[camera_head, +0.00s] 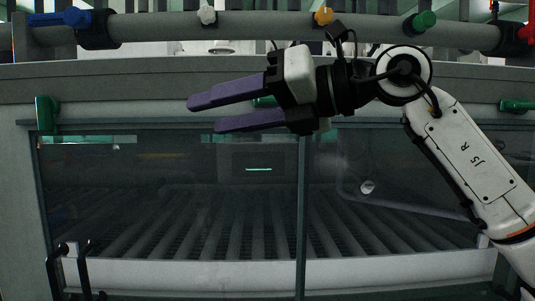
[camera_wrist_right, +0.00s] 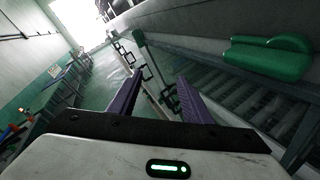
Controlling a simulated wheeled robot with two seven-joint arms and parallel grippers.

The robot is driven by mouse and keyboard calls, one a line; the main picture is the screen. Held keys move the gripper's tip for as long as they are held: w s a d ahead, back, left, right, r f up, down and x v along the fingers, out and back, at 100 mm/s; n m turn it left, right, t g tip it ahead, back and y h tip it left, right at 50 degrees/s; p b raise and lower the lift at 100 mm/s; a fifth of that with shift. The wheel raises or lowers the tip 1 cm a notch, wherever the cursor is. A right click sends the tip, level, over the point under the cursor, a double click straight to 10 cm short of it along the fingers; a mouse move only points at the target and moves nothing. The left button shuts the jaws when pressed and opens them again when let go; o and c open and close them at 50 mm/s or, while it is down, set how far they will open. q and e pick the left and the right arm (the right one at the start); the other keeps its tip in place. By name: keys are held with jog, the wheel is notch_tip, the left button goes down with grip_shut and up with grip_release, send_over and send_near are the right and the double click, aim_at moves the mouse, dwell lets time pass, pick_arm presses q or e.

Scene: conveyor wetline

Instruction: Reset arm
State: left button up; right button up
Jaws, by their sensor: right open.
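My right gripper (camera_head: 202,115) reaches in from the right in the head view, in front of the upper part of the machine. Its two purple fingers point left and are apart, with nothing between them. In the right wrist view the same purple fingers (camera_wrist_right: 162,92) show apart, with a green handle (camera_wrist_right: 268,58) to their right on the machine. My left gripper is in neither view.
A pipe with coloured valve handles, including a blue one (camera_head: 72,17) and a green one (camera_head: 424,20), runs across the top. Below are glass doors (camera_head: 170,165) over rollers (camera_head: 230,220). A green latch (camera_head: 46,115) is at left. The wrist view shows open floor (camera_wrist_right: 108,68).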

jog(key=w+d+f+m+t+h, duration=0.15)
jog(key=d+f+m+t, duration=0.3)
jog(key=f+m, duration=0.8)
jog(key=d+f+m+t+h, duration=0.4)
jog(key=f+m, duration=0.5)
jog(key=f, duration=0.6)
jog(key=w+d+f+m+t+h, duration=0.1)
jog(key=d+f+m+t, duration=0.45)
jog(key=f+m, duration=0.7)
jog(key=s+d+f+m+g+h, duration=0.2)
jog(key=s+d+f, duration=0.15)
jog(key=f, duration=0.55)
jog(key=s+d+f+m+g+h, duration=0.25)
jog(key=s+f, duration=0.25)
jog(key=f, duration=0.4)
jog(key=s+d+f+m+g, duration=0.1)
jog(key=s+f+g, duration=0.2)
jog(key=s+f, duration=0.4)
jog(key=s+d+f+m+g+h, duration=0.1)
jog(key=s+f+m+g, duration=0.1)
jog(key=s+f, duration=0.6)
jog(key=s+g, duration=0.1)
jog(key=s, duration=0.2)
jog(key=shift+s+d+f+g, duration=0.15)
jog(key=shift+s+d+g, duration=0.15)
jog(key=shift+g, duration=0.05)
